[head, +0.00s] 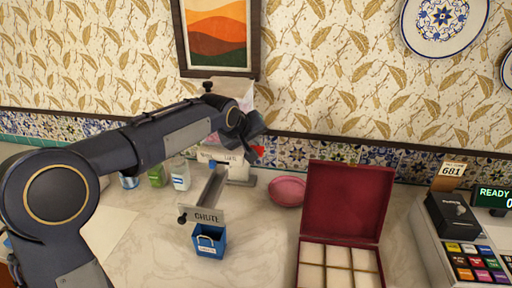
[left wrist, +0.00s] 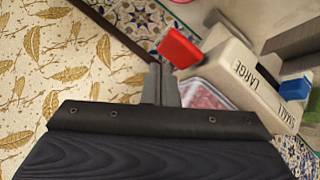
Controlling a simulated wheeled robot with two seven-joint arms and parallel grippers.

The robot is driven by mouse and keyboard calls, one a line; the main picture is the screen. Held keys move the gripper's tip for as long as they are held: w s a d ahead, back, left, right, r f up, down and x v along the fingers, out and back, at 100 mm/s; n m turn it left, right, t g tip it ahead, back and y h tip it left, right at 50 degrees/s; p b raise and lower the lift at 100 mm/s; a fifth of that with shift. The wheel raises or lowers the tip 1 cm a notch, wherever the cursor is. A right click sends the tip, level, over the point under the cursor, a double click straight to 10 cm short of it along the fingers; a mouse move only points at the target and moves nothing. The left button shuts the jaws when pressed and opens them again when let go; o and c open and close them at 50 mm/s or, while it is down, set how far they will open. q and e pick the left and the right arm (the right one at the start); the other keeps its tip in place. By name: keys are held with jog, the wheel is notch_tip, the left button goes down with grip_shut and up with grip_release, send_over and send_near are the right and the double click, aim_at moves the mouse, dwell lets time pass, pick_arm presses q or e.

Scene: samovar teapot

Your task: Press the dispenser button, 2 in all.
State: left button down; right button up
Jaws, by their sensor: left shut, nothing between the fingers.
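The dispenser (head: 240,171) is a pale body with a grey chute in front, marked CHUTE (head: 208,216); my left arm covers much of it. In the left wrist view its body (left wrist: 232,75) carries the words LARGE and SMALL. A red button (left wrist: 179,48) is by LARGE, and a blue one (left wrist: 295,90) is by SMALL. The red button also shows in the head view (head: 258,152). My left gripper (left wrist: 161,74) is shut and empty, its tips close to the red button; I cannot tell whether they touch. My right gripper is out of view.
A blue bag (head: 209,241) stands below the chute. A pink bowl (head: 287,191) and an open red box (head: 343,205) with pale compartments are to the right. Small jars (head: 180,174) stand left. A register (head: 468,248) is at far right. The patterned wall is close behind.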

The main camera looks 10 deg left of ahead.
pick_arm(q)
jog(key=shift+r, duration=0.1)
notch_tip(320, 180, up, 5)
jog(key=p, duration=0.4)
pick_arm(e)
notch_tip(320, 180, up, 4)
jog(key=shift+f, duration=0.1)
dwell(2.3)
